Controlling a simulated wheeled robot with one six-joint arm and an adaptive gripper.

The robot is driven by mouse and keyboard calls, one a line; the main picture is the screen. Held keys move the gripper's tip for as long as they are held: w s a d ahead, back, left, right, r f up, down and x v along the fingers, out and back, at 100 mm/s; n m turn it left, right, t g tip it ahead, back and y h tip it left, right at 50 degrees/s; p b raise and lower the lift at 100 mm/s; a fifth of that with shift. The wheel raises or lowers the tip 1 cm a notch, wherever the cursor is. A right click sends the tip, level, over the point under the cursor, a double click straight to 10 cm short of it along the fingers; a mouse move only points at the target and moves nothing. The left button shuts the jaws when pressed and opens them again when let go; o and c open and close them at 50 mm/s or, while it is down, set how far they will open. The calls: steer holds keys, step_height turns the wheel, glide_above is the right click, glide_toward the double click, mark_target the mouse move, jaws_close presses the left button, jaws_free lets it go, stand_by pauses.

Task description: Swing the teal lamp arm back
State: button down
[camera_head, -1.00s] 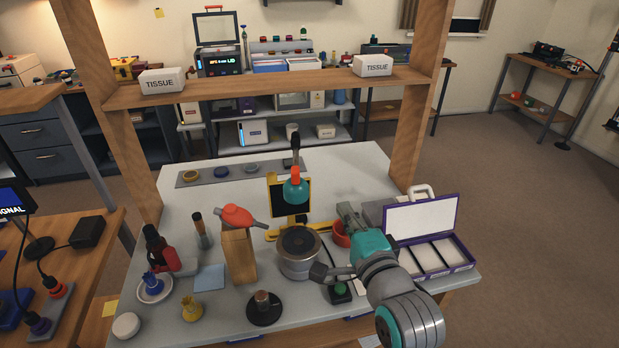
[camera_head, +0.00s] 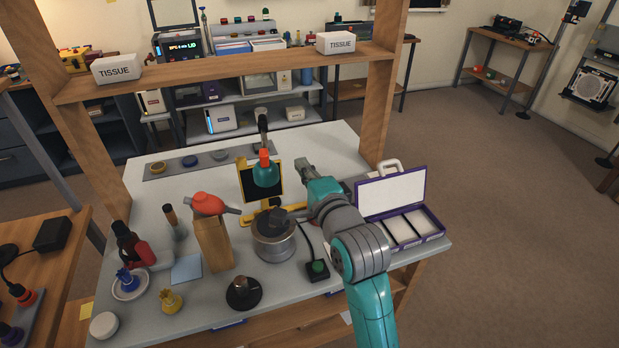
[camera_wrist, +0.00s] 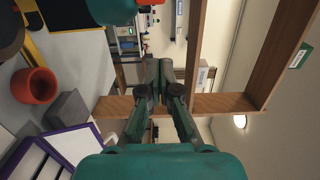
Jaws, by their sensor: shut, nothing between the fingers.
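The teal lamp head (camera_head: 265,174) hangs near the middle of the bench in the head view, with an orange collar (camera_head: 264,157) above it and a dark arm (camera_head: 262,130) running up behind. In the wrist view part of the teal lamp head (camera_wrist: 112,10) shows at the top edge, left of my fingers. My gripper (camera_head: 304,166) is in the air to the right of the lamp head, apart from it in the picture. Its fingers (camera_wrist: 158,68) are together and empty in the wrist view.
A yellow-framed dark panel (camera_head: 246,184) stands behind the lamp head. A metal pot (camera_head: 273,247) is below it. An open purple case (camera_head: 428,226) lies to the right. A wooden shelf frame (camera_head: 215,77) with tissue boxes spans the back. A red cup (camera_wrist: 36,86) shows in the wrist view.

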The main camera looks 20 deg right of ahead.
steer(key=w+a, duration=0.4)
steer(key=shift+w, duration=0.35)
steer(key=shift+a, duration=0.3)
